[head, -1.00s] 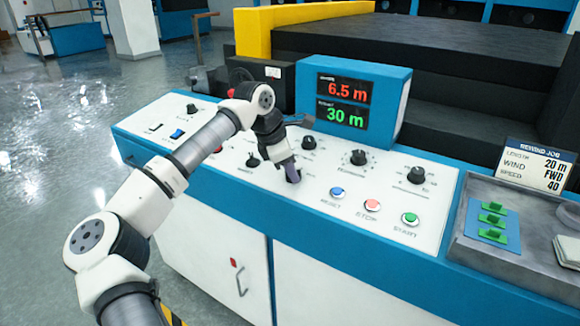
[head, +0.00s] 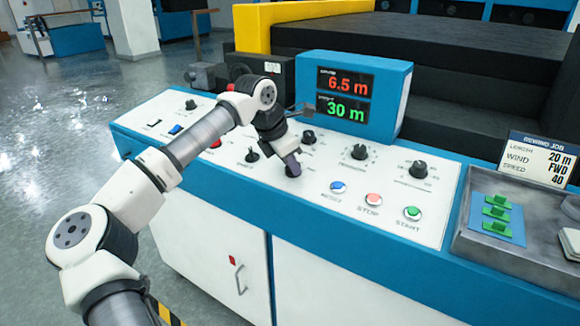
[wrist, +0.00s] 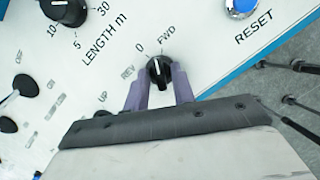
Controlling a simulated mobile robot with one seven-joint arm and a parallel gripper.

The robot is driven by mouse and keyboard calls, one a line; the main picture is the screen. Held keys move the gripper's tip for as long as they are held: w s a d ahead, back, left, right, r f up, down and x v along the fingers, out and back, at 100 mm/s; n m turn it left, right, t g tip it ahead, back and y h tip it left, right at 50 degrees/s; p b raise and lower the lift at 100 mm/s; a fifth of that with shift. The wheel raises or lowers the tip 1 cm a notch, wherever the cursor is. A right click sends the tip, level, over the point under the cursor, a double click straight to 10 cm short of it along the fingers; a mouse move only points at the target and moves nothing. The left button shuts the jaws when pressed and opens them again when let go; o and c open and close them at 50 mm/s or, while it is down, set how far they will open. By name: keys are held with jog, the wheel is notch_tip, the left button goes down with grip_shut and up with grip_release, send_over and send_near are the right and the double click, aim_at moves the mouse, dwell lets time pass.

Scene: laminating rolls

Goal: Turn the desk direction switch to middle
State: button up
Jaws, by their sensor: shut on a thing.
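The direction switch is a small black knob (wrist: 159,71) in the wrist view, with REV, 0 and FWD printed around it. Its pale mark seems to face up-left, roughly towards the 0. My gripper (wrist: 160,84) has its two purple fingers shut on the knob, one on each side. In the head view my gripper (head: 291,163) reaches down onto the white sloping panel (head: 320,205), and its fingers mostly hide the switch there.
The length knob (head: 309,138) is just behind my gripper, and a black toggle (head: 252,155) is to its left. Blue reset (head: 338,187), red stop (head: 373,200) and green start (head: 412,213) buttons sit to the right. A display box (head: 385,100) stands behind.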

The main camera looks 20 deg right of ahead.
jog(key=n+t+b, duration=0.1)
jog(key=n+b, duration=0.2)
jog(key=n, duration=0.2)
jog(key=shift+s+n+y+b, duration=0.15)
jog(key=shift+n+y+b, duration=0.15)
dwell(0.4)
jog(key=o, duration=0.7)
jog(key=shift+c, duration=0.2)
jog(key=v, duration=1.4)
jog(key=shift+s+b, duration=0.2)
jog(key=shift+b, duration=0.1)
jog(key=shift+f, duration=0.1)
